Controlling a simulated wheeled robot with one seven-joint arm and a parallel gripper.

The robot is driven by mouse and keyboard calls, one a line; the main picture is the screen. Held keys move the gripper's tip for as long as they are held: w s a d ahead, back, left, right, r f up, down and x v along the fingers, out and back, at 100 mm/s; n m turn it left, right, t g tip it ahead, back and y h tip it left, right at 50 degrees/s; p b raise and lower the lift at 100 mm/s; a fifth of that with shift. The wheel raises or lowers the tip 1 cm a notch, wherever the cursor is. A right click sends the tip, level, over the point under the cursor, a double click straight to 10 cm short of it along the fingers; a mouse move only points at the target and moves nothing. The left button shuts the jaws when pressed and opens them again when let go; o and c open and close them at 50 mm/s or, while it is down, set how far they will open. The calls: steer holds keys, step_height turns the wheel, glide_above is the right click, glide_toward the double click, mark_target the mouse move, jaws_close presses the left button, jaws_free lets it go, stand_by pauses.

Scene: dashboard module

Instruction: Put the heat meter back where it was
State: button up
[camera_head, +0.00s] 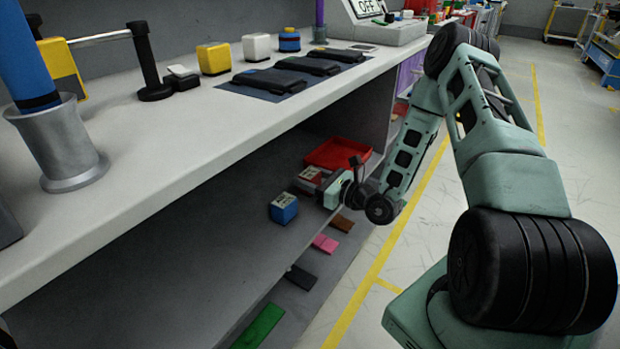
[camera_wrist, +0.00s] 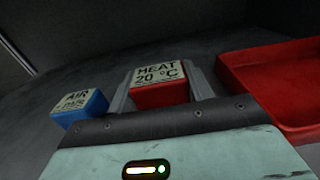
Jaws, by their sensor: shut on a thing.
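The heat meter (camera_wrist: 159,85) is a red block with a pale top label that appears to read "HEAT 20 °C". In the wrist view it sits between the two fingers of my gripper (camera_wrist: 162,92), which is shut on it. In the head view the heat meter (camera_head: 311,174) shows at the lower shelf under the counter, and my gripper (camera_head: 320,187) reaches in to it from the right. The meter looks upright. Whether its underside touches the shelf cannot be told.
A blue block labelled "AIR" (camera_head: 284,208) stands left of the heat meter; it also shows in the wrist view (camera_wrist: 80,108). A red tray (camera_head: 347,152) lies right behind it. The counter edge (camera_head: 190,165) overhangs the shelf. The shelf's left part is clear.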

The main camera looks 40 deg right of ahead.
steer(key=shift+f, duration=0.55)
steer(key=o, duration=1.2)
steer(key=shift+c, duration=0.2)
steer(key=shift+r, duration=0.1)
steer(key=shift+r, duration=0.25)
steer(key=p+v, duration=0.2)
steer(key=v, duration=1)
steer(key=shift+r, duration=0.3)
